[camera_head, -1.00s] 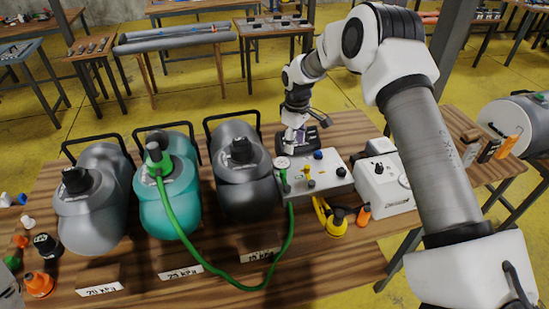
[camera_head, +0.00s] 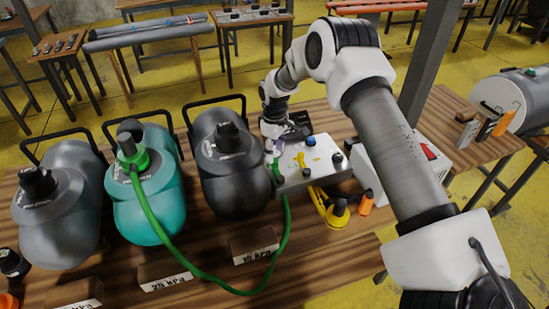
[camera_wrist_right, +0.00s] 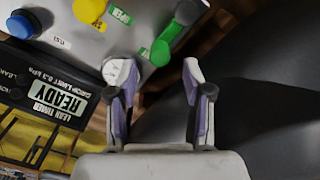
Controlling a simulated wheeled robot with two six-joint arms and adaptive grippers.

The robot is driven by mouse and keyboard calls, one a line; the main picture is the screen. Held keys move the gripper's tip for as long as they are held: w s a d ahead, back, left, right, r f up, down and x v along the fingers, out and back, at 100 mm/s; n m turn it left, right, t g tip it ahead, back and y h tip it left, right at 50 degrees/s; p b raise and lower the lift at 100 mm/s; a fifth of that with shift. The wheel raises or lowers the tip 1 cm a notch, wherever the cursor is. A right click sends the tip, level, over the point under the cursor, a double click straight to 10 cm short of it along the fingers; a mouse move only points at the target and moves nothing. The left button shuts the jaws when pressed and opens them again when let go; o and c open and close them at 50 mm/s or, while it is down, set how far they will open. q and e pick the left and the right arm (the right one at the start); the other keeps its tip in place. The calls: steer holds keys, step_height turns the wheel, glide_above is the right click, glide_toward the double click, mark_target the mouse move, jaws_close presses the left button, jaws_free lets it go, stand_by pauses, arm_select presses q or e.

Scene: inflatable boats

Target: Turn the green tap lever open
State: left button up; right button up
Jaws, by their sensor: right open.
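The green tap lever (camera_wrist_right: 166,44) shows in the right wrist view, at the edge of the grey panel box, near a green "OPEN" label (camera_wrist_right: 120,15). My right gripper (camera_wrist_right: 157,76) is open and empty. Its two fingertips stand apart, with the lever just beyond the gap between them; I cannot tell whether they touch it. In the head view my right gripper (camera_head: 273,150) is at the box's left rear corner. My left gripper is not in view.
The black tank (camera_head: 230,175) stands close left of the right gripper. A green hose (camera_head: 165,232) runs from the teal tank (camera_head: 150,205) to the box.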

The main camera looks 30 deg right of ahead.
mark_target(276, 160)
step_height(276, 160, down, 4)
steer(key=shift+w+r+p, duration=0.1)
steer(key=shift+p, duration=0.2)
jaws_close()
steer(key=shift+d, duration=0.1)
steer(key=shift+s+d+m, duration=0.2)
steer(key=shift+d+m, duration=0.05)
steer(key=shift+m, duration=0.45)
steer(key=shift+s+d+m, duration=0.15)
steer(key=shift+d+m, duration=0.1)
steer(key=shift+m, duration=0.45)
steer(key=m, duration=0.1)
steer(key=d+m, duration=0.1)
steer(key=shift+s+r+m, duration=0.1)
steer(key=shift+s+m, duration=0.2)
steer(key=shift+s, duration=0.05)
steer(key=m+p, duration=0.1)
steer(key=s+d+m, duration=0.1)
steer(key=m, duration=0.1)
steer(key=shift+s+m+p, duration=0.15)
steer(key=shift+m+p, duration=0.15)
steer(key=shift+p, duration=0.1)
steer(key=shift+s+d+m+p, duration=0.15)
steer(key=shift+s+m+p, duration=0.2)
steer(key=shift+m, duration=0.4)
steer(key=shift+s+d+m+p, duration=0.15)
steer(key=shift+s+m+p, duration=0.15)
steer(key=shift+m, duration=0.45)
jaws_free()
